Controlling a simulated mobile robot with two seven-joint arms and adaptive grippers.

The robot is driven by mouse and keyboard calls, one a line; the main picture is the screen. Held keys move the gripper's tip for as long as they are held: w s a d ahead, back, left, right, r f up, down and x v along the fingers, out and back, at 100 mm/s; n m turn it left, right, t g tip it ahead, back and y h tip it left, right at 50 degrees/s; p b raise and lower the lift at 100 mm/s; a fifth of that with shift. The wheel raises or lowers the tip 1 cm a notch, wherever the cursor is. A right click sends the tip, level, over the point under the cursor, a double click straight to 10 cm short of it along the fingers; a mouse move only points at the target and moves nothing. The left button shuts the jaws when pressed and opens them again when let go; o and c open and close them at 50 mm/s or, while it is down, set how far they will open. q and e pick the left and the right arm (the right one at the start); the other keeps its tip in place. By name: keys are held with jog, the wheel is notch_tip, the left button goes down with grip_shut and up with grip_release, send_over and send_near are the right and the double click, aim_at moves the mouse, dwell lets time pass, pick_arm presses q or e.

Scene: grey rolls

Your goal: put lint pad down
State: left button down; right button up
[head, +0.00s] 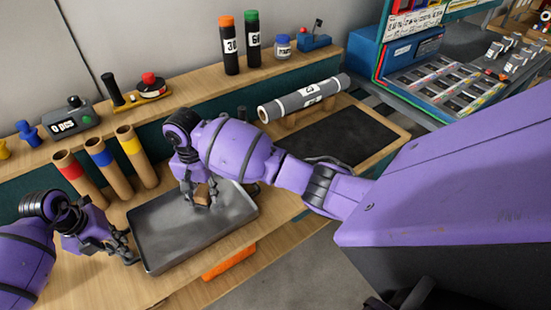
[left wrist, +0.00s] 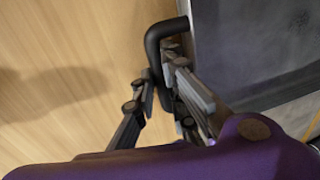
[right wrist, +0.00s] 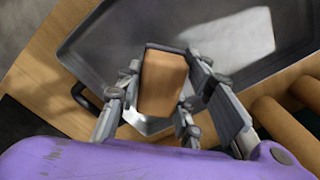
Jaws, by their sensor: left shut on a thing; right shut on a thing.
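A small brown block, which I take for the lint pad (head: 203,196), is held in my right gripper (head: 200,190) above the grey metal tray (head: 160,262). In the right wrist view the lint pad (right wrist: 162,82) sits between the fingers of my right gripper (right wrist: 155,105), with the tray floor (right wrist: 110,50) behind it. I cannot tell whether its underside touches the tray. My left gripper (head: 127,250) is at the tray's left end. In the left wrist view its fingers (left wrist: 160,85) are shut on the black tray handle (left wrist: 152,45).
Three cardboard tubes with red, blue and yellow bands (head: 100,158) stand behind the tray. A grey roll (head: 303,97) rests on a holder beside a dark mat (head: 345,138). A shelf (head: 190,92) behind carries bottles and small devices. An orange object (head: 229,262) lies below the tray's front edge.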

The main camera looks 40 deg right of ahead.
jog(key=s+d+m, duration=0.1)
jog(key=d, duration=0.4)
jog(key=s+d+m, duration=0.1)
jog(key=d+m, duration=0.1)
jog(key=d, duration=0.4)
jog(key=s+d+m, duration=0.1)
jog(key=d, duration=0.5)
jog(key=shift+s+d+f, duration=0.2)
jog(key=shift+s+f, duration=0.05)
jog(key=s+d+r+m, duration=0.1)
jog(key=d+r+m, duration=0.3)
jog(key=d, duration=0.4)
notch_tip(320, 180, down, 10)
jog(key=shift+s, duration=0.15)
jog(key=shift+s+f, duration=0.15)
jog(key=shift+f, duration=0.25)
jog(key=o, duration=1)
jog(key=shift+c, duration=0.2)
jog(key=shift+o, duration=1.2)
jog(key=shift+f, duration=0.2)
